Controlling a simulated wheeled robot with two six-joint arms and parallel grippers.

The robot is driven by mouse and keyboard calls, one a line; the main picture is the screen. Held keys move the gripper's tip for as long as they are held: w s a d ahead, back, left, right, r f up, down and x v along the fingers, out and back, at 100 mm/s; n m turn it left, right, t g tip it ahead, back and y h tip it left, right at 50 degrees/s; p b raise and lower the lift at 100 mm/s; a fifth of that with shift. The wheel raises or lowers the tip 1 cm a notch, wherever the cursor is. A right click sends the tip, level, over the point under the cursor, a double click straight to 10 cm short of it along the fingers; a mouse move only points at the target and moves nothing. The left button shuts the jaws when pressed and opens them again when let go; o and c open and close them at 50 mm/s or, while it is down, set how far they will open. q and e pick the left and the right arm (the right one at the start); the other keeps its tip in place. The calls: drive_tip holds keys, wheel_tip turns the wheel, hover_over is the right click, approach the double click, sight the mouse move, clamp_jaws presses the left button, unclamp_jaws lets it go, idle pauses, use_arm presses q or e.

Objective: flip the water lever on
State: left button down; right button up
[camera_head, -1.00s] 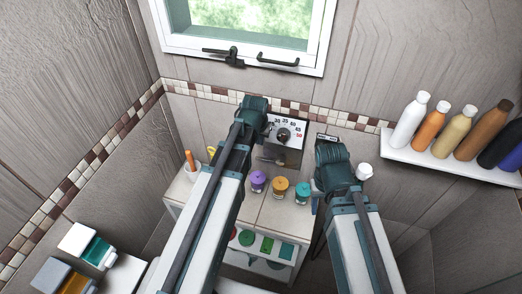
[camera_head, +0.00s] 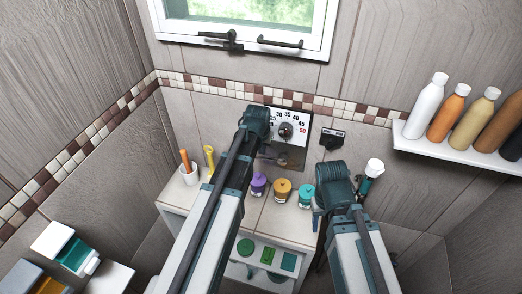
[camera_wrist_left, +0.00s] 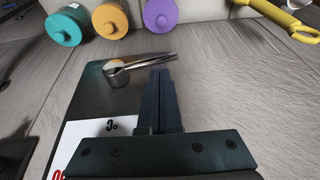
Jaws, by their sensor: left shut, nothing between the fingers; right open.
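The control panel (camera_head: 299,117) is on the back wall, with a round dial (camera_head: 286,131) on a white numbered scale above a dark lower part. In the left wrist view, a chrome lever (camera_wrist_left: 117,73) sticks out of the panel's dark part (camera_wrist_left: 95,95), its handle pointing right. My left gripper (camera_wrist_left: 160,76) is shut and empty. Its fingertips are close to the handle; I cannot tell whether they touch. In the head view its arm partly covers the panel's left side. My right gripper (camera_head: 334,182) is right of the panel, its fingers mostly hidden.
A white cabinet (camera_head: 262,222) below holds purple (camera_head: 258,184), orange (camera_head: 281,189) and teal (camera_head: 307,196) jars, near the arms. A yellow-handled tool (camera_head: 209,158) stands at left. A shelf (camera_head: 460,152) of bottles is at right. A window (camera_head: 245,30) is above.

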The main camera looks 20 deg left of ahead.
sight(262, 157)
use_arm(q)
drive_tip(key=b+x, duration=0.1)
drive_tip(key=x, duration=0.1)
drive_tip(key=shift+w+f, duration=0.1)
drive_tip(key=shift+f, duration=0.2)
use_arm(e)
wheel_tip(262, 157, down, 2)
drive_tip(key=shift+f, duration=0.25)
use_arm(q)
drive_tip(key=shift+f+b, duration=0.1)
drive_tip(key=shift+b, duration=0.25)
use_arm(e)
drive_tip(key=shift+f, duration=0.1)
use_arm(q)
drive_tip(key=shift+a+f+h, duration=0.15)
drive_tip(key=shift+f+h, duration=0.05)
drive_tip(key=shift+h, duration=0.2)
use_arm(e)
drive_tip(key=shift+f, duration=0.2)
